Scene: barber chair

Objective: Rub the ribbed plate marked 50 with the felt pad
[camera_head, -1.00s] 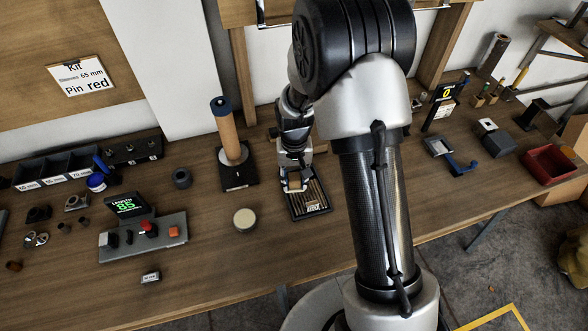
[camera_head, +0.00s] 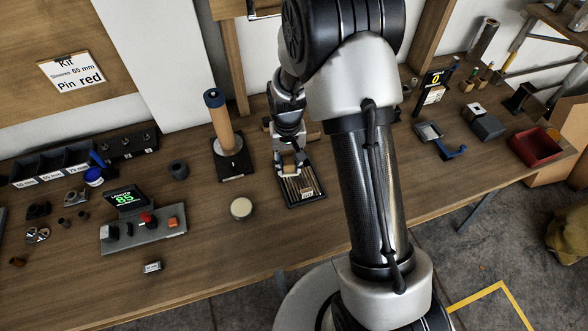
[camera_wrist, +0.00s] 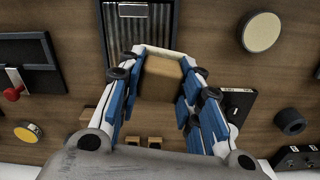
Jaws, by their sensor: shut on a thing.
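The ribbed plate (camera_head: 312,183) lies in a black frame on the bench, with a small white label at its near end; its number is too small to read. It also shows at the top of the wrist view (camera_wrist: 141,35). My gripper (camera_head: 288,170) is over the far-left part of the plate. In the wrist view my gripper (camera_wrist: 163,66) is shut on a tan block with a pale edge, the felt pad (camera_wrist: 163,82). The pad's underside is hidden, so I cannot tell whether it touches the ribs.
A pale round disc (camera_head: 241,208) lies left of the plate. A tan post (camera_head: 221,125) on a black base stands behind it to the left. A control box (camera_head: 145,235) is farther left. A red bin (camera_head: 537,148) is far right. Bare bench lies in front of the plate.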

